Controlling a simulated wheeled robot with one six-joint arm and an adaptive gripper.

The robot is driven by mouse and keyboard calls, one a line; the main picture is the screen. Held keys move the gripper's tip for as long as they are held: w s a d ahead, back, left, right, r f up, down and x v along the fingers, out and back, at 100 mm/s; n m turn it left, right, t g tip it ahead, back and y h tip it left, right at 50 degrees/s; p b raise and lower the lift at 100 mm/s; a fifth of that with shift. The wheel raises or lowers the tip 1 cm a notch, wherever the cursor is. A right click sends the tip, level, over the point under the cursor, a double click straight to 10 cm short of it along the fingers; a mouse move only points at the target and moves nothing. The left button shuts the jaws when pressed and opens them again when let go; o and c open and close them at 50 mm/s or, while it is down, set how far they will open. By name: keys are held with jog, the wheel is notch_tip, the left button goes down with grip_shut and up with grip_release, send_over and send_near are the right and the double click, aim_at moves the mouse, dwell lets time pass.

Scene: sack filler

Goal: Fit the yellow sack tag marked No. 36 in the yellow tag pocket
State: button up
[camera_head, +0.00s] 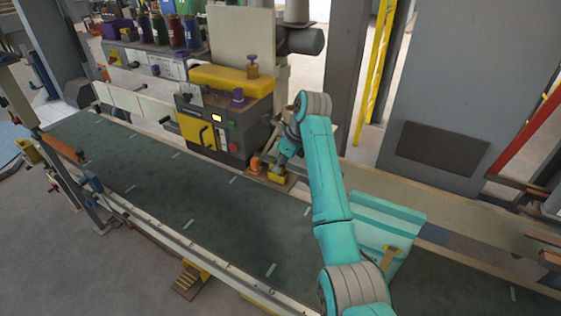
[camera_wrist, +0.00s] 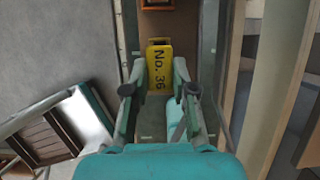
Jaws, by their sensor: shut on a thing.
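The yellow sack tag marked No. 36 (camera_wrist: 160,70) is between the fingers of my gripper (camera_wrist: 159,72) in the wrist view, its lettering running lengthwise. My gripper (camera_head: 283,160) is shut on it. In the head view a small yellow piece (camera_head: 277,177) shows under the gripper, over a brown board (camera_head: 288,184); I cannot tell whether it is the tag or the yellow tag pocket. In the wrist view a yellow edge with a dark slot lies at the tag's far end; whether this is the pocket is unclear. Contact there cannot be judged.
An orange holder (camera_wrist: 156,4) sits on the brown board farther out. The grey and yellow machine (camera_head: 225,120) stands just left of my gripper. A dark green conveyor (camera_head: 190,190) runs in front, mostly clear. A teal tray (camera_head: 375,215) lies right of my arm.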

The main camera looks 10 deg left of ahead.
jog(key=shift+f, duration=0.15)
jog(key=o, duration=0.9)
